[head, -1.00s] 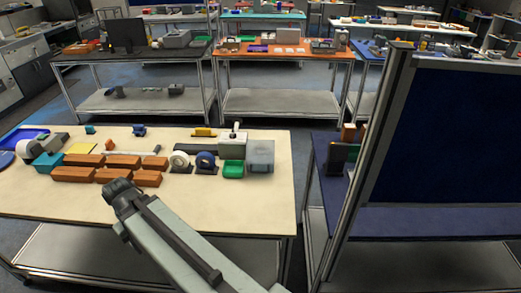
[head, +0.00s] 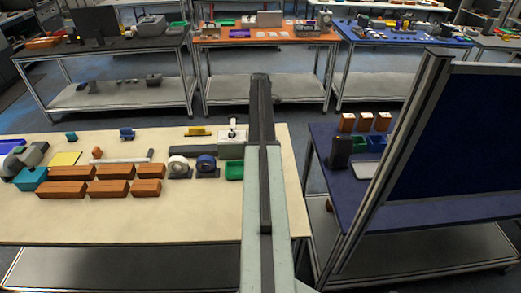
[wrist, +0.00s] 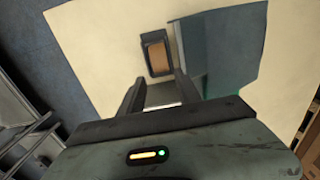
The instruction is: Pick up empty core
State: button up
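In the wrist view, my gripper (wrist: 158,84) has its two dark fingers apart, with nothing clearly held between them. Just beyond the fingertips is a small brown piece (wrist: 157,56) in a dark frame; I cannot tell whether it is the empty core. A grey-blue box (wrist: 218,45) stands right beside the fingers. In the head view, my raised arm hides the gripper. A white tape roll (head: 178,165) and a blue tape roll (head: 206,164) stand in dark holders on the cream table (head: 130,222). No empty core is clearly identifiable in the head view.
Several brown blocks (head: 103,188) lie left of the tape rolls. A green bin (head: 235,171) and a white device (head: 231,144) are close to my arm. A blue table (head: 334,207) and dark panel (head: 455,140) stand to the right. The table's front is clear.

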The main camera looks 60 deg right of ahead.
jog(key=shift+s+d+f+b, duration=0.1)
jog(key=shift+s+f+b, duration=0.05)
jog(key=shift+f+b, duration=1.3)
jog(key=shift+s+d+f+b, duration=0.1)
jog(key=shift+f+b, duration=1.15)
jog(key=shift+f, duration=0.25)
jog(key=shift+s+d+f+b, duration=0.1)
jog(key=shift+s+f+b, duration=0.05)
jog(key=shift+f+b, duration=1.3)
jog(key=shift+r+p, duration=0.15)
jog(key=shift+p, duration=0.15)
grip_shut()
